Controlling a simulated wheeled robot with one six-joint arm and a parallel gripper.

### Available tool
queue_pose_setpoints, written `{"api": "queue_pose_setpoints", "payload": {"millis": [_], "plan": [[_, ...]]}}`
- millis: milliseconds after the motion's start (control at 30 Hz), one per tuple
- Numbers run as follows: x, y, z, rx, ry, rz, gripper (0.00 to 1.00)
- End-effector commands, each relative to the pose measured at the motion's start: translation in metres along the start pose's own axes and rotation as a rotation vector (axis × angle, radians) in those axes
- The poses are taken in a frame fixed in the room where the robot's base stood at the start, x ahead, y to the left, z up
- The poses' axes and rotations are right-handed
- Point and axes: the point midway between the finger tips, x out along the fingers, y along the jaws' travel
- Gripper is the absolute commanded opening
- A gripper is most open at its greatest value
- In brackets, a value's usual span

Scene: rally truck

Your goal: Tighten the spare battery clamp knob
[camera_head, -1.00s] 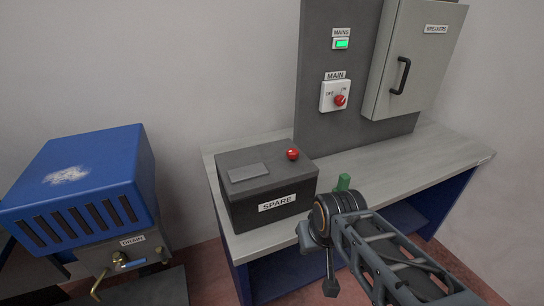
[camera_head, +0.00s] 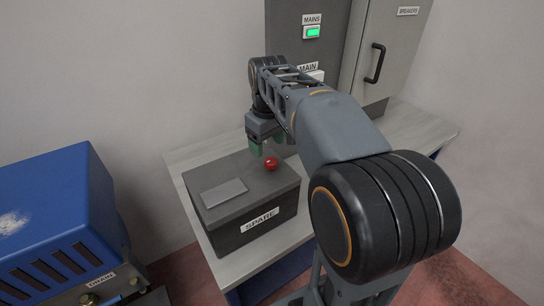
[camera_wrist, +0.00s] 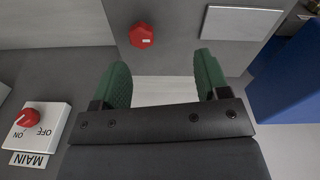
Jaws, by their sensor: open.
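The spare battery (camera_head: 245,195) is a dark grey box labelled SPARE on the bench. Its red clamp knob (camera_head: 271,164) sits on top near the back right corner. The knob also shows in the wrist view (camera_wrist: 141,35), beyond the fingertips and a little left of the gap between them. My gripper (camera_head: 262,150) has green fingers and hangs pointing down just behind the knob in the head view. In the wrist view the fingers (camera_wrist: 164,80) are apart with nothing between them. The fingers do not appear to touch the knob.
A flat grey plate (camera_head: 223,192) lies on the battery top. The MAIN switch with a red knob (camera_wrist: 28,118) and the breaker cabinet (camera_head: 392,50) are on the wall panel behind. A blue unit (camera_head: 60,220) stands left. The bench (camera_head: 415,135) is clear to the right.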

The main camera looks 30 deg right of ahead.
Motion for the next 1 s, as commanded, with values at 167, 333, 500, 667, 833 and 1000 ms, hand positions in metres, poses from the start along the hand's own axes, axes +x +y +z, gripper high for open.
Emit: {"api": "queue_pose_setpoints", "payload": {"millis": [167,333,500,667,833,1000], "plan": [[-0.020,0.029,-0.020,-0.061,-0.052,-0.027,0.69],[-0.018,0.040,-0.024,-0.086,-0.071,-0.039,0.69],[0.007,0.039,-0.022,-0.087,-0.074,-0.041,0.69],[0.039,0.038,-0.020,-0.086,-0.074,-0.040,0.69],[0.069,0.037,-0.018,-0.086,-0.072,-0.040,0.69],[0.093,0.036,-0.016,-0.086,-0.073,-0.040,0.69]]}}
